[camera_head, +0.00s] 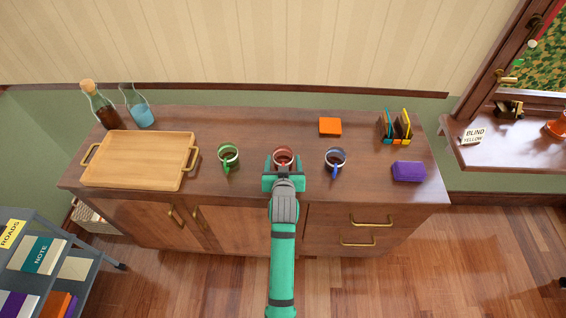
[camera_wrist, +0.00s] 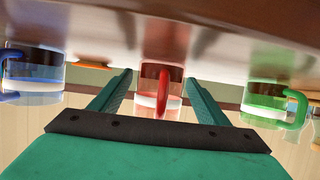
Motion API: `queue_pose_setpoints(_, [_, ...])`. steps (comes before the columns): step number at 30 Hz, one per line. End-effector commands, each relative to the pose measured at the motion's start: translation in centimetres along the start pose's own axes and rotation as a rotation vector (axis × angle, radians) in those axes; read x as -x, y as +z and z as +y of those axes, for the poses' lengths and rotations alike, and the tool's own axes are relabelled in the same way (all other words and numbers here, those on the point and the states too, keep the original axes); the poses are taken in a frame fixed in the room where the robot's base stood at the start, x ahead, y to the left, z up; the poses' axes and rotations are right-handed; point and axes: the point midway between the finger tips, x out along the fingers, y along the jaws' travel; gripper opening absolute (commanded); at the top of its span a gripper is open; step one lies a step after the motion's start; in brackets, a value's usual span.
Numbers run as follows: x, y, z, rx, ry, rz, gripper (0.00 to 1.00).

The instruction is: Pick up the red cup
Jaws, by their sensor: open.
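The red cup (camera_head: 283,157) stands on the wooden sideboard between a green cup and a blue cup. It looks partly see-through, and my gripper hides its near lower part in the head view. In the wrist view the red cup (camera_wrist: 155,92) is centred, with its handle toward me. My gripper (camera_head: 283,168) is open. Its two green fingers (camera_wrist: 160,92) point at the cup, one to each side, with nothing clearly held. I cannot tell how far the fingertips reach along the cup.
The green cup (camera_head: 228,157) stands to the left and the blue cup (camera_head: 335,160) to the right, with bare wood between. A wooden tray (camera_head: 140,158) and two bottles are at left. An orange block (camera_head: 330,126), a card holder (camera_head: 396,128) and a purple block (camera_head: 408,171) are at right.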

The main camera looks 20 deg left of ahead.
Motion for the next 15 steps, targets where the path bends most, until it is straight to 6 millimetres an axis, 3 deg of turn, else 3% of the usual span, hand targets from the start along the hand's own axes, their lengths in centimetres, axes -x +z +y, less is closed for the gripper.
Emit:
queue_pose_setpoints(2, [0.01, 0.01, -0.1, 0.001, -0.001, 0.0, 0.67])
queue_pose_setpoints(8, [0.02, 0.02, -0.09, 0.0, -0.001, 0.0, 0.21])
queue_pose_setpoints(15, [0.04, -0.04, -0.08, 0.0, -0.001, 0.001, 0.21])
